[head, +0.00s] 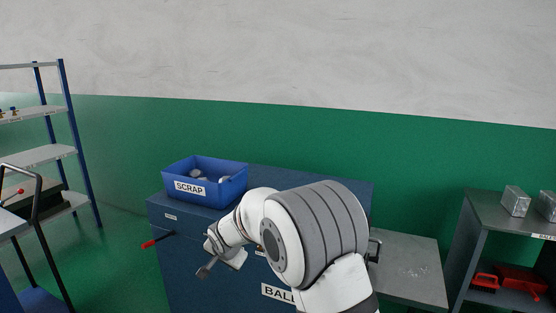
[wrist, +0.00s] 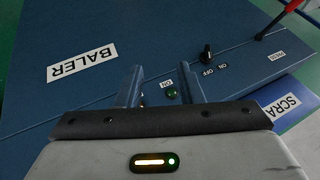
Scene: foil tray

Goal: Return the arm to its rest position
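My gripper (wrist: 161,76) shows in the wrist view with its two fingers apart and nothing between them. In the head view my gripper (head: 205,270) hangs at the end of my bent arm, in front of the blue baler (head: 185,250). The arm covers much of the baler's front and part of its label. In the wrist view the baler's face (wrist: 120,25) lies beyond the fingers, with a green light or button (wrist: 172,93) near the right finger and a black switch (wrist: 207,53) marked ON and OFF. I cannot tell whether the fingers touch the baler.
A blue SCRAP bin (head: 232,181) holding pale items stands on the baler. A red-handled lever (head: 150,243) sticks out at its left. A grey table (head: 405,255) and a shelf with foil-like blocks (head: 515,201) stand right. A rack (head: 50,154) and trolley stand left.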

